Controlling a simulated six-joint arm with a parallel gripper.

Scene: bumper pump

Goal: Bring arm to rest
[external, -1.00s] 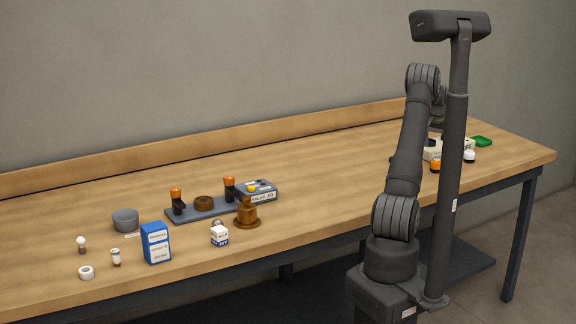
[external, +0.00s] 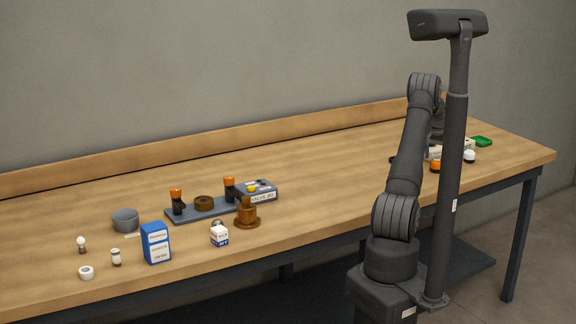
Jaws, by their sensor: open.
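My arm (external: 403,170) stands at the right side of the bench, its upper joint bent over and its wrist reaching down behind the upright column. My gripper (external: 436,140) shows only in part between the arm and the column, low over the right end of the bench. It is open. Its fingertips are mostly hidden, and I see nothing held in it.
The middle is clear.

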